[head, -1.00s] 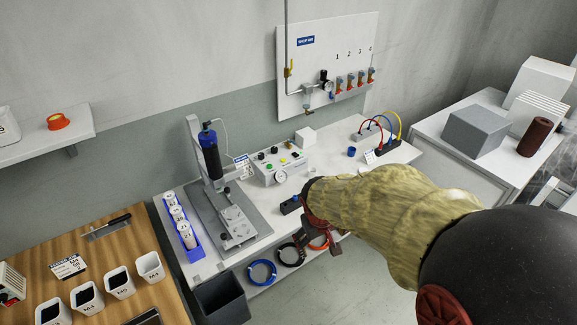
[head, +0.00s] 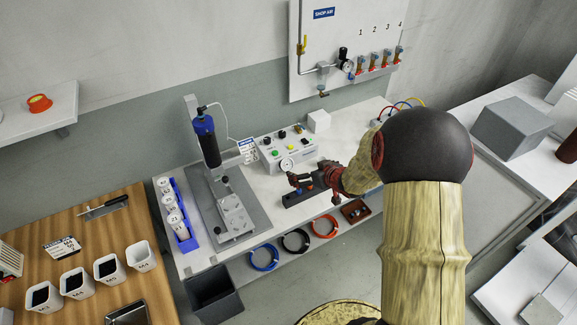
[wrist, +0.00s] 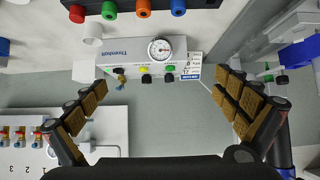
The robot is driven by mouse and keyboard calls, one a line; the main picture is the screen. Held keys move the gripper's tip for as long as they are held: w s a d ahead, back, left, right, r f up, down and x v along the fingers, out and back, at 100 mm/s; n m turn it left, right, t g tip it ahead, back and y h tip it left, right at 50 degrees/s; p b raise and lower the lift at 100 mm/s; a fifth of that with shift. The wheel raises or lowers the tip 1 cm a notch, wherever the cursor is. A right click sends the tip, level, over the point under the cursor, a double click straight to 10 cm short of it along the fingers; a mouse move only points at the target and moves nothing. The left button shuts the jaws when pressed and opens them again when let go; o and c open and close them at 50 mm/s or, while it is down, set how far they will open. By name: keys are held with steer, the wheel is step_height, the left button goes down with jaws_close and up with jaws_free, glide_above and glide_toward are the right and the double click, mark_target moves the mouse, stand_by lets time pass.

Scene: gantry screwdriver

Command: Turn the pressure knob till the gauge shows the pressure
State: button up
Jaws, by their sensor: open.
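The white control box (head: 275,147) stands on the bench and carries a round white gauge (head: 286,164), several black knobs, and a green and a yellow button. In the wrist view the box (wrist: 112,52) lies beyond the fingers, with the gauge (wrist: 160,48) on its front and a row of controls (wrist: 145,76) on its edge. The gauge's reading is too small to tell. No label marks the pressure knob legibly. My gripper (head: 298,181) is open and empty, just right of and in front of the gauge. Its spread fingers (wrist: 160,90) touch nothing that I can see.
The screwdriver stand (head: 207,140) is left of the box. A dark block (head: 300,199) lies under my gripper. A card (head: 248,150) stands beside the box. A wall panel (head: 310,85) holds another gauge (head: 347,66) and several valves. Coiled hoses (head: 264,257) hang at the bench front.

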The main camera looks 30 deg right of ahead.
steer(key=b+x, duration=0.5)
steer(key=x, duration=0.3)
steer(key=shift+b, duration=0.3)
steer(key=shift+f, duration=0.1)
steer(key=p+v, duration=0.7)
steer(key=v, duration=0.3)
steer(key=shift+p, duration=0.35)
